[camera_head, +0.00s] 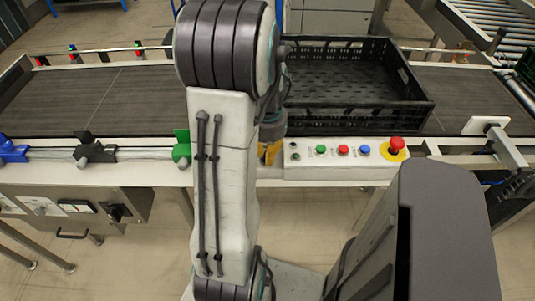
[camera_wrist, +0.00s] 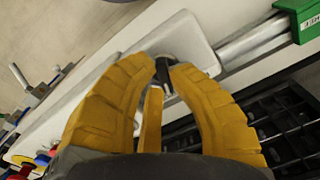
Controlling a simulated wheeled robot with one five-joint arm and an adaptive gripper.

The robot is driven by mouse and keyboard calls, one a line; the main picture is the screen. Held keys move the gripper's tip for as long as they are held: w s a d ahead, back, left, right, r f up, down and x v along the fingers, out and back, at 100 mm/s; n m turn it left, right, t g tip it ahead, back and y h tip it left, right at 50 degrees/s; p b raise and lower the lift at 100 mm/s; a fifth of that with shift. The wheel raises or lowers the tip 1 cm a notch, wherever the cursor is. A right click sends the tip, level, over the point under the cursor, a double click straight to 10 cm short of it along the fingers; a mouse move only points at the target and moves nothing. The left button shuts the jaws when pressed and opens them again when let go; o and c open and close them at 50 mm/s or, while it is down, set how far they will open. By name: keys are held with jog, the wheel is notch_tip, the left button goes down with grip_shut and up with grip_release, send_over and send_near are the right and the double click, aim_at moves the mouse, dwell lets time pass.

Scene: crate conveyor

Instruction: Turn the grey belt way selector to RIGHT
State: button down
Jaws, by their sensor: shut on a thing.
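The selector (camera_wrist: 162,70), a small dark grey knob on a round base, stands on a pale panel plate (camera_wrist: 190,38) in the wrist view. My gripper (camera_wrist: 167,66) has yellow fingers, shut on the knob with their tips at its two sides. Its RIGHT marking cannot be read, and I cannot tell which way it points. In the head view my gripper (camera_head: 270,152) is at the left end of the white control panel (camera_head: 330,171), partly behind my arm. The selector is hidden there.
The panel carries green (camera_head: 320,149), red (camera_head: 343,150) and blue (camera_head: 365,151) buttons and a red mushroom button (camera_head: 396,144). A black crate (camera_head: 425,115) sits on the belt (camera_head: 105,95) behind. A green bracket (camera_head: 181,147) stands left of my arm.

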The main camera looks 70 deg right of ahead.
jog(key=shift+m, duration=0.8)
jog(key=c, duration=1.4)
grip_release()
notch_tip(320, 180, up, 12)
